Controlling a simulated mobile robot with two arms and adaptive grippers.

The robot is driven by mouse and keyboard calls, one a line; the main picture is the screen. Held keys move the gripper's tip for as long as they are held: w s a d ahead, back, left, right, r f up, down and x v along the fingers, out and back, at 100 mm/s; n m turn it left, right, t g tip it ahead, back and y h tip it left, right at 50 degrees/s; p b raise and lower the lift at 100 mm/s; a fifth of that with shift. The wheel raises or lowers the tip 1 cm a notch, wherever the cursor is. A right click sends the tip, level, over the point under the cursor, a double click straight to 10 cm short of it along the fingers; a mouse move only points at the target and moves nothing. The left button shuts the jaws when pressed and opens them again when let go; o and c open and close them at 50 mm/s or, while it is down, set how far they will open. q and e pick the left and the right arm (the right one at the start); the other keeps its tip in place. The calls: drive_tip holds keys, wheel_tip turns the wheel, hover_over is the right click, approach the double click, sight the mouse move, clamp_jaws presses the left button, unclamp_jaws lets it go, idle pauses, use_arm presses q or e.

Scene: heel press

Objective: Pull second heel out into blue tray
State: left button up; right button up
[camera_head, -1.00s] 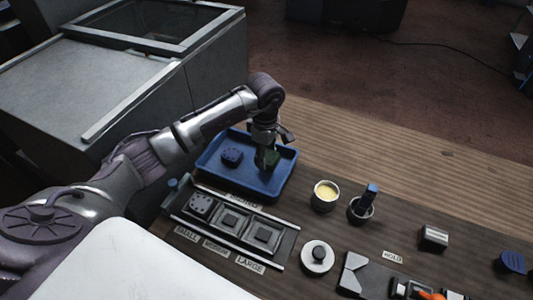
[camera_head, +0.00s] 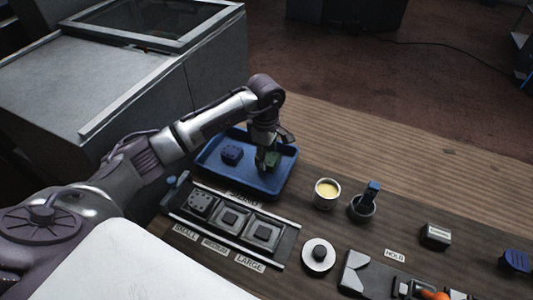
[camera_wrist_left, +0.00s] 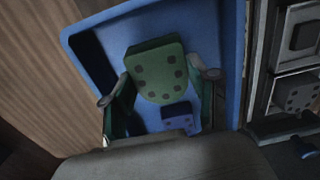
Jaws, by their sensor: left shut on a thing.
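My left gripper (camera_head: 268,156) is over the right part of the blue tray (camera_head: 245,182), pointing down and shut on a green heel (camera_wrist_left: 160,72). In the left wrist view the green heel has several dark dots on its face and sits between the two fingers (camera_wrist_left: 163,88). Whether it touches the tray floor I cannot tell. My right gripper is not in view.
In front of the tray is a rack (camera_head: 232,222) with slots labelled small, medium and large; a grey dotted block (camera_head: 200,204) sits in the small slot. A cup of yellow stuff (camera_head: 327,193), a pot with a blue-handled tool (camera_head: 364,204) and a white round piece (camera_head: 318,256) stand to the right.

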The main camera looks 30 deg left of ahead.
use_arm(q)
drive_tip(key=shift+f+b, duration=1.15)
drive_tip(key=shift+f, duration=0.3)
drive_tip(key=shift+f, duration=0.1)
drive_tip(key=o, duration=1.2)
drive_tip(key=shift+o, duration=0.2)
drive_tip(key=shift+o, duration=1)
